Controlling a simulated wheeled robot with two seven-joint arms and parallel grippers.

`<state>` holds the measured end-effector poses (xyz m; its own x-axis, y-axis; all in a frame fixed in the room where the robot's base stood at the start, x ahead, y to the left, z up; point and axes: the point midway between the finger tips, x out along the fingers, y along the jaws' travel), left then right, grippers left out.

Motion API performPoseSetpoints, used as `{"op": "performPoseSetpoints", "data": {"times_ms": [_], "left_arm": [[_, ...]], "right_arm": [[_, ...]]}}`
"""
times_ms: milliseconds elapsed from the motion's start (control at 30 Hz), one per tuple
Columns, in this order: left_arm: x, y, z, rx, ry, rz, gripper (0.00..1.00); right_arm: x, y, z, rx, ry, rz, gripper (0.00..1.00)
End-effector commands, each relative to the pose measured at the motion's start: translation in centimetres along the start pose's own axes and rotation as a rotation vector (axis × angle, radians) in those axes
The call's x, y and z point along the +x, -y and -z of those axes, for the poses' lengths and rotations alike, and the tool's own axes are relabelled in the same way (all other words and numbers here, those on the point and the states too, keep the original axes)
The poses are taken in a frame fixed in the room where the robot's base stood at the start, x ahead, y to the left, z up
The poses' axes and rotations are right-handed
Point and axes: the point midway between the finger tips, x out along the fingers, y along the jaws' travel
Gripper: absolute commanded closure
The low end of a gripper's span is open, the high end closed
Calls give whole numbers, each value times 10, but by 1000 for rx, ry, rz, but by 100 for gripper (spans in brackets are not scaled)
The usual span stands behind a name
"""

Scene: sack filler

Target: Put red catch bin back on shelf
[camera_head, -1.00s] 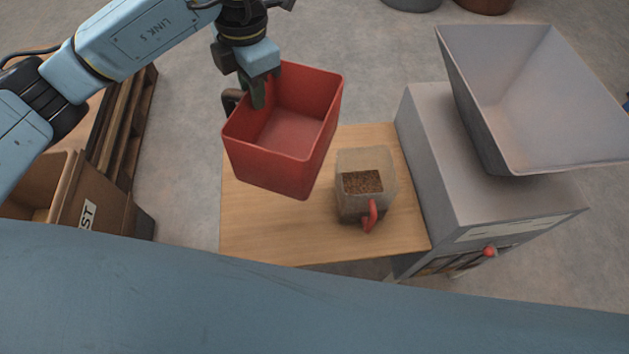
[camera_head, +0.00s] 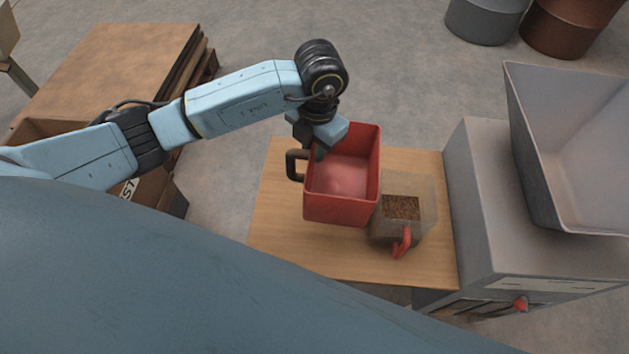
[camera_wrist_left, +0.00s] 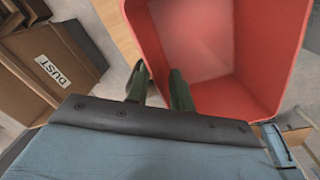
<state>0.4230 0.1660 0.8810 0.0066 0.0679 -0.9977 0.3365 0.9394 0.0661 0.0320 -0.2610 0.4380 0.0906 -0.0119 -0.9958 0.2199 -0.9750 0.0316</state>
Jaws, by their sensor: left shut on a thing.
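The red catch bin (camera_head: 342,209) is an open-topped box with a dark handle on its left side. It is upright over the wooden table, close beside the clear scoop; I cannot tell whether it touches the tabletop. The bin looks empty, and it also fills the upper right of the left wrist view (camera_wrist_left: 270,60). My left gripper (camera_head: 318,152) is shut on the bin's left rear wall, with one finger inside and one outside in the left wrist view (camera_wrist_left: 160,88). My right gripper is not in view. No shelf can be clearly made out.
The clear scoop (camera_head: 425,207) with a red handle holds brown grains on the wooden table (camera_head: 285,235). A grey machine with a hopper (camera_head: 475,190) stands at right. A cardboard box marked DUST (camera_wrist_left: 30,60) is at left. Grey and brown drums stand at the back right.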

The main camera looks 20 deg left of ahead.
Motion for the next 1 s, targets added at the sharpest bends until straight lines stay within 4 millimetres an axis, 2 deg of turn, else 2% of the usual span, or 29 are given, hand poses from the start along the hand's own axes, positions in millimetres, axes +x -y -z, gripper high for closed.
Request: {"op": "performPoseSetpoints", "data": {"times_ms": [33,100,300,567,800,1000], "left_arm": [[16,2,0,0,-4,2,100],[35,3,0,-1,-4,3,100],[76,6,-1,1,-1,2,100],[96,7,-2,0,1,2,100],[129,9,-3,0,1,2,100],[131,9,-2,2,0,0,100]], "right_arm": [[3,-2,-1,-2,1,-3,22],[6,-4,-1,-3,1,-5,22],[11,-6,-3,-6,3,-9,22],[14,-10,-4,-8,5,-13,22],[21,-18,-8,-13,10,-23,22],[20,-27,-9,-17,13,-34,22]]}}
